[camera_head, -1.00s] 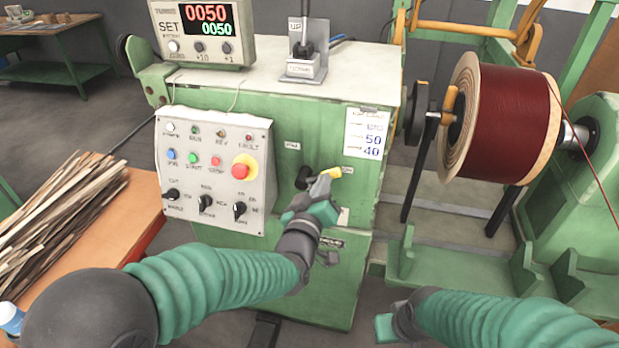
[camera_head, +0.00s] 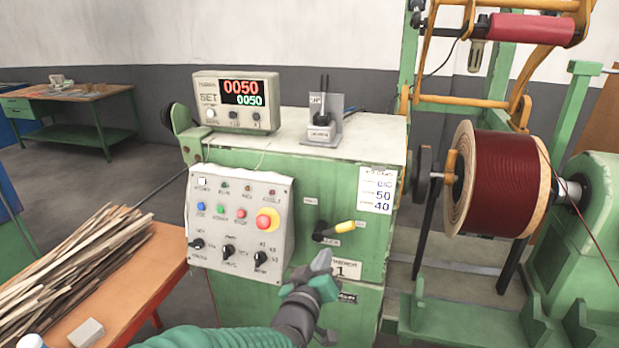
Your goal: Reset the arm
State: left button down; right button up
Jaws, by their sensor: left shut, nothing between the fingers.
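My left arm, in a green ribbed sleeve, comes in from the bottom. My left gripper (camera_head: 322,262) is shut and empty. It shows in front of the green machine cabinet (camera_head: 340,195), below a lever with a yellow handle (camera_head: 338,230). The gripper looks apart from the lever. The lever points to the right and slightly up. My right gripper and arm are out of view.
A control panel (camera_head: 238,222) with a red stop button is left of the lever. A dark red wire coil (camera_head: 498,185) stands at the right. Wooden strips (camera_head: 75,265) lie on an orange table (camera_head: 150,285) at the left.

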pick_arm(q)
jog(key=s+a+f+m+g+y+p, duration=0.1)
jog(key=s+a+f+g+y+p, duration=0.15)
jog(key=s+a+g, duration=0.4)
jog(key=s+a+f+m+g+y+p, duration=0.1)
jog(key=s+a+f+p, duration=0.3)
jog(key=a, duration=0.6)
jog(key=s+a+f+g+y+p, duration=0.1)
jog(key=s+a, duration=0.3)
jog(key=s, duration=0.4)
jog(key=s+a+f+g+y+p, duration=0.1)
jog(key=s+a+g, duration=0.3)
jog(key=s, duration=0.4)
jog(key=shift+s+a+f+p, duration=0.35)
jog(key=shift+a+f+p, duration=0.05)
jog(key=shift+a+f, duration=0.35)
jog(key=shift+a+g, duration=0.1)
jog(key=shift+g, duration=0.15)
